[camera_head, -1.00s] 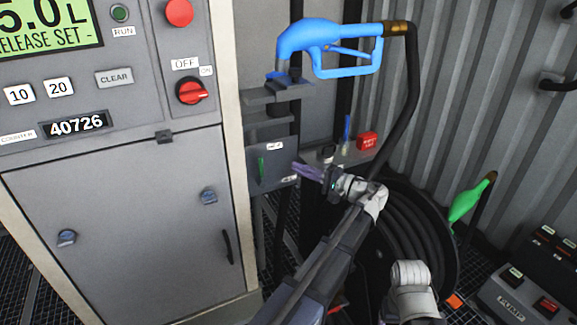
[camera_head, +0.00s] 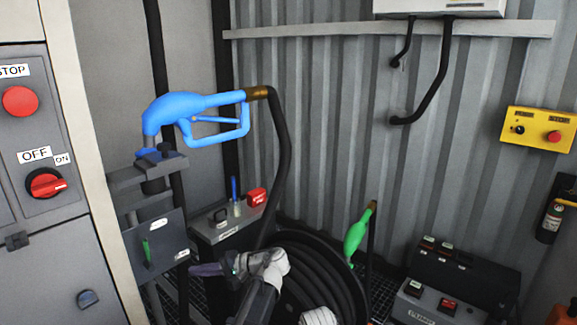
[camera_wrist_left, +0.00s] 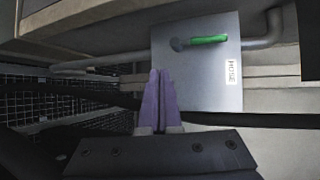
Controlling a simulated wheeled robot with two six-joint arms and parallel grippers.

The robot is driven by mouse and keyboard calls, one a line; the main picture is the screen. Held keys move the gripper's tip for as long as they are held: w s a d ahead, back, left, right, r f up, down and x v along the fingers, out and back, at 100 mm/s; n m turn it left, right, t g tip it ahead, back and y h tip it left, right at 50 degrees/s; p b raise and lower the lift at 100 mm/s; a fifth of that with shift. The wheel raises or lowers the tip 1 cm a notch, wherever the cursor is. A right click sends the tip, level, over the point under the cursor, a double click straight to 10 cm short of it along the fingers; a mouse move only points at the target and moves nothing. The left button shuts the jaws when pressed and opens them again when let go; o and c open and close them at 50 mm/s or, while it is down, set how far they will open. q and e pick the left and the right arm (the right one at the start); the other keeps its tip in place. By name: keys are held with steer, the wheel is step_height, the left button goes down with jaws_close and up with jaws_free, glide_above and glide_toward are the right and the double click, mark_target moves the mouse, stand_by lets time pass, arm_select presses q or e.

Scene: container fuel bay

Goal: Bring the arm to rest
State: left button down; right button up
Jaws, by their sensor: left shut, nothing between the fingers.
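My left gripper (camera_head: 207,270) shows at the bottom of the head view, its arm coming up from the lower edge. Its purple fingers are shut with nothing between them. They point left toward the grey plate (camera_head: 166,258) with a green lever (camera_head: 147,252), apart from it as far as I can tell. In the left wrist view the shut fingers (camera_wrist_left: 161,80) stand in front of the plate (camera_wrist_left: 215,85), which carries a label and the green lever (camera_wrist_left: 208,40). My right gripper is not in view.
A blue fuel nozzle (camera_head: 190,108) sits in its holder above the plate. A black hose reel (camera_head: 320,275) is close behind my left arm. A green nozzle (camera_head: 357,232) and a pump control box (camera_head: 440,305) are at the right. A grey cabinet (camera_head: 50,250) stands at the left.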

arm_select(q)
steer(key=s+f+h, duration=0.7)
steer(key=s+f, duration=0.1)
steer(key=f, duration=0.3)
steer(key=s+d+f+n+h, duration=0.2)
steer(key=s+d+f+h, duration=0.3)
steer(key=s+d+h, duration=0.4)
steer(key=s+d+r+m+p, duration=0.1)
steer(key=d+r+p, duration=0.3)
steer(key=r+p, duration=0.4)
steer(key=s+d+r+m+y+p, duration=0.1)
steer(key=d+r+p, duration=0.3)
steer(key=r+p, duration=0.4)
steer(key=s+d+r+m+g+y+p, duration=0.1)
steer(key=d+r+p, duration=0.3)
steer(key=r+p, duration=0.4)
steer(key=shift+d+m, duration=0.15)
steer(key=shift+m, duration=0.25)
